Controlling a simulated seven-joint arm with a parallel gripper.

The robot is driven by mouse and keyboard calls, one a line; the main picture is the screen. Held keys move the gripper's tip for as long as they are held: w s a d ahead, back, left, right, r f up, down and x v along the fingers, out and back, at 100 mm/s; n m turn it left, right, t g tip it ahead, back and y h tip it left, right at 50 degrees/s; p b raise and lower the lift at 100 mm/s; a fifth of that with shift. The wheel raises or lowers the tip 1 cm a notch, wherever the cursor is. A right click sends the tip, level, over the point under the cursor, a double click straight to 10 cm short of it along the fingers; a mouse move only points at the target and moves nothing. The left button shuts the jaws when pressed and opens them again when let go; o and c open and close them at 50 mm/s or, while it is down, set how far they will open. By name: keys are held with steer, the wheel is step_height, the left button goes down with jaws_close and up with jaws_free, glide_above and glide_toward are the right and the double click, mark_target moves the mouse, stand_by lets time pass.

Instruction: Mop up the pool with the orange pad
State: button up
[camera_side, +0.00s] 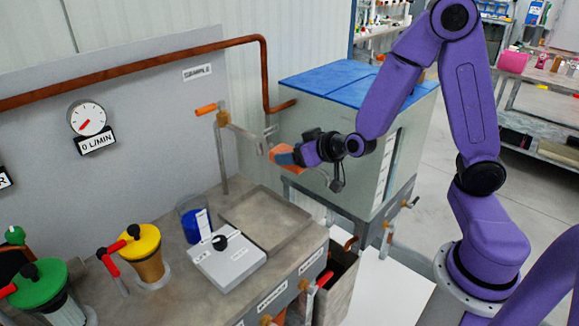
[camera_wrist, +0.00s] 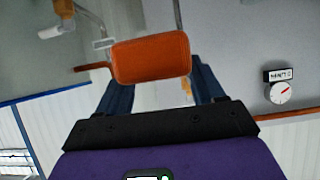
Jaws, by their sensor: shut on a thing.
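The orange pad (camera_side: 286,154) is held in my gripper (camera_side: 296,155), in the air to the right of the sample tap and above the bench's right end. In the wrist view the pad (camera_wrist: 152,58) sits across the tips of my blue gripper fingers (camera_wrist: 158,78), which are shut on it. A shallow grey tray (camera_side: 292,232) is set in the bench below and to the left of my gripper. I cannot make out a clear pool in either view.
The sample tap (camera_side: 225,118) stands close to the pad. A blue-filled beaker (camera_side: 194,224) and a white scale-like box (camera_side: 227,262) stand left of the tray. A blue-lidded tank (camera_side: 330,90) is behind my gripper. Yellow (camera_side: 142,245) and green (camera_side: 40,285) capped vessels stand front left.

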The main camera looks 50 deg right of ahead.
step_height(320, 180, up, 14)
steer(key=w+a+n+g+y, duration=0.1)
steer(key=a+n+y, duration=0.15)
steer(key=a, duration=1.15)
steer(key=w+a+n+y, duration=0.2)
steer(key=a+y, duration=0.1)
steer(key=a, duration=1.1)
steer(key=s+a+n+g+y, duration=0.15)
steer(key=s+a, duration=0.45)
steer(key=a, duration=0.6)
steer(key=s+a+n+g+y, duration=0.1)
steer(key=s+a+n+y, duration=0.15)
steer(key=s+a, duration=0.65)
steer(key=w+a+f, duration=0.1)
steer(key=f, duration=1.2)
steer(key=w+a+f, duration=0.2)
steer(key=f, duration=1.1)
steer(key=shift+f+h, duration=0.4)
steer(key=shift+h, duration=0.05)
